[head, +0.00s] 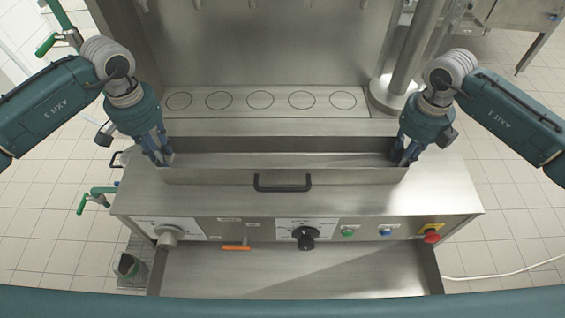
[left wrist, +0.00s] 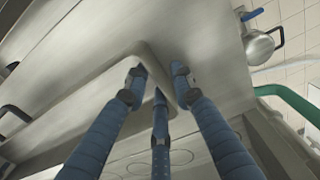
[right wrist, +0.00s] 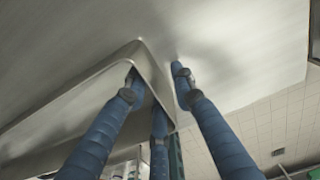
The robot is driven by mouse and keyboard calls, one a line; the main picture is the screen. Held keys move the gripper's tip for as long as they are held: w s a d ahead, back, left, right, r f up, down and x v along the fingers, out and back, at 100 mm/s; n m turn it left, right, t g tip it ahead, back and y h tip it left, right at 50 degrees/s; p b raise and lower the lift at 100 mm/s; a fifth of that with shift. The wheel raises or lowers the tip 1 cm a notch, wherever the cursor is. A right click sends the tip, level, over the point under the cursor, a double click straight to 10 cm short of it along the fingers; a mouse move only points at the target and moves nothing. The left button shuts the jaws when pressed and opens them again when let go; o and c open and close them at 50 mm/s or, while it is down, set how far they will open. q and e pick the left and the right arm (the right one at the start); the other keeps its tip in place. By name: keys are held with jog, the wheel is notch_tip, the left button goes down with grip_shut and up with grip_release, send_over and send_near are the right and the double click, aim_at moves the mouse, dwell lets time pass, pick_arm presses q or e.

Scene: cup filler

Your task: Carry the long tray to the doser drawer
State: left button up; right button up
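The long tray (head: 220,176) is a shallow grey metal trough lying across the machine's top, left to right. My left gripper (head: 163,160) is at its left end. In the left wrist view the fingers (left wrist: 158,74) straddle the tray's end wall (left wrist: 118,72) near a corner, with a small gap on the outer side. My right gripper (head: 405,160) is at the right end; its fingers (right wrist: 155,78) straddle that wall (right wrist: 105,88) with a gap. A black handle (head: 282,187) sits at the tray's front middle; I cannot tell which part bears it. The doser drawer is not clearly identifiable.
Behind the tray is a plate with several marked circles (head: 260,100). A metal column (head: 405,60) stands at the back right. Below are a knob (head: 305,236), a red button (head: 431,237) and an open lower bin (head: 300,272). A green-handled valve (head: 85,202) juts out left.

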pick_arm(q)
grip_shut()
pick_arm(e)
grip_shut()
pick_arm(q)
jog(key=shift+a, duration=0.15)
pick_arm(e)
jog(key=shift+d, duration=0.15)
pick_arm(q)
jog(key=shift+r, duration=0.15)
pick_arm(e)
jog(key=shift+r, duration=0.1)
